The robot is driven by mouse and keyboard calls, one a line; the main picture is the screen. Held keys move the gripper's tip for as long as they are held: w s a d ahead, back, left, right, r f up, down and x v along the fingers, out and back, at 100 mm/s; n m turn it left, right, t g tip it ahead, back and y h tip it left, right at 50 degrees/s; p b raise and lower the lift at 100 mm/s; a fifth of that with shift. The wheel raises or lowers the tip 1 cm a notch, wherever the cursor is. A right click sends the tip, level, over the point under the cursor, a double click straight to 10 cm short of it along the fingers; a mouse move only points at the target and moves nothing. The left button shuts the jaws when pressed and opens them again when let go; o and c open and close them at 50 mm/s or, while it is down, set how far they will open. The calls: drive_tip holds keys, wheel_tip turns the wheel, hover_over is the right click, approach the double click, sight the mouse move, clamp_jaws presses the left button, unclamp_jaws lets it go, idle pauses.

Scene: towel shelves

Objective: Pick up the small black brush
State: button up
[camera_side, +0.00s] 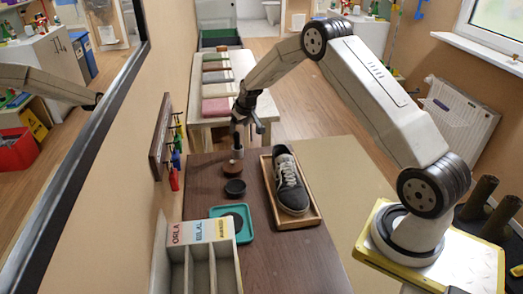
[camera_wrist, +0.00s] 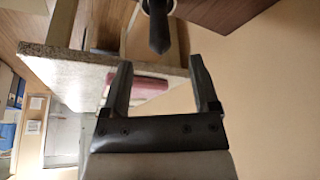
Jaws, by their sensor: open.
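My gripper (camera_side: 238,140) hangs above the far left part of the brown table in the side view. In the wrist view my gripper (camera_wrist: 158,65) has its two fingers spread wide, with nothing seen held between them. A small round black item (camera_side: 235,188) lies on the table below and slightly nearer the camera; I cannot tell whether it is the brush. A small brown-topped item (camera_side: 232,167) is just beyond it, almost beneath my gripper. A dark tapered object (camera_wrist: 160,35) shows above the fingertips in the wrist view; I cannot tell what it is.
A dark shoe (camera_side: 291,184) sits in a wooden tray (camera_side: 315,219) on the right. A teal tray (camera_side: 246,235) and a name-labelled divided box (camera_side: 201,232) are nearer the camera. Hooks line the left wall. Folded towels (camera_side: 217,107) lie on a bench behind.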

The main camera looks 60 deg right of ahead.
sight(236, 138)
drive_tip(key=shift+x, duration=1.1)
drive_tip(key=shift+f, duration=0.1)
drive_tip(key=shift+x, duration=2.5)
drive_tip(key=shift+s+f, duration=0.1)
drive_tip(key=shift+s, duration=0.05)
clamp_jaws()
